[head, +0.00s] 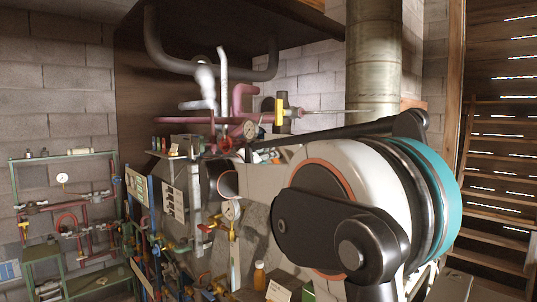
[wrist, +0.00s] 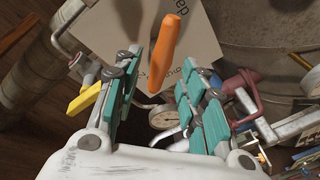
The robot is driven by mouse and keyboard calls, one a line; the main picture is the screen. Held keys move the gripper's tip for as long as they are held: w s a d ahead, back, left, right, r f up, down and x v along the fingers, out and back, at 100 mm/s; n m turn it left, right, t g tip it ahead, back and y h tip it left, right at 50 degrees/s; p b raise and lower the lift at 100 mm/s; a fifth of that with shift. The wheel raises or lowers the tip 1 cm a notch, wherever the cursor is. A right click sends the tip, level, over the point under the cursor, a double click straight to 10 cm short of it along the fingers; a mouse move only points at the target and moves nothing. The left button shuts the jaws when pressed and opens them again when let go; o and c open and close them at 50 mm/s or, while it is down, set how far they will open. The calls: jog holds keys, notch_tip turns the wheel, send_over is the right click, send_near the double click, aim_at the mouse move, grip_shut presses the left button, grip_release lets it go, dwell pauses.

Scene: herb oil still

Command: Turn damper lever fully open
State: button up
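In the wrist view an orange elongated handle (wrist: 165,55) shows between the teal-padded fingers of my gripper (wrist: 168,78). I cannot be sure that it is the damper lever. The fingers stand apart, with gaps beside the handle; I cannot tell its depth relative to the fingertips. A yellow piece (wrist: 84,99) sticks out beside the left finger. In the head view a thin rod (head: 340,111) runs from near the tall flue pipe (head: 373,70) to a yellow and dark block (head: 282,109). My gripper is not clearly visible there; my arm hides much of the middle.
Pipes, red and yellow valves and a round gauge (head: 231,210) crowd the left-middle of the head view. A dial (wrist: 163,117) shows below the handle in the wrist view. A green rack (head: 62,155) stands at the left wall. Wooden stairs (head: 495,180) are at right.

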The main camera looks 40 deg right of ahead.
jog(key=shift+x, duration=1.5)
grip_shut()
jog(key=shift+w+f+n+g+y, duration=0.15)
jog(key=shift+n+g+y, duration=0.35)
jog(key=shift+n, duration=1.6)
jog(key=shift+f+n+g+y, duration=0.1)
jog(key=shift+n+g+y, duration=0.4)
jog(key=shift+n, duration=1.6)
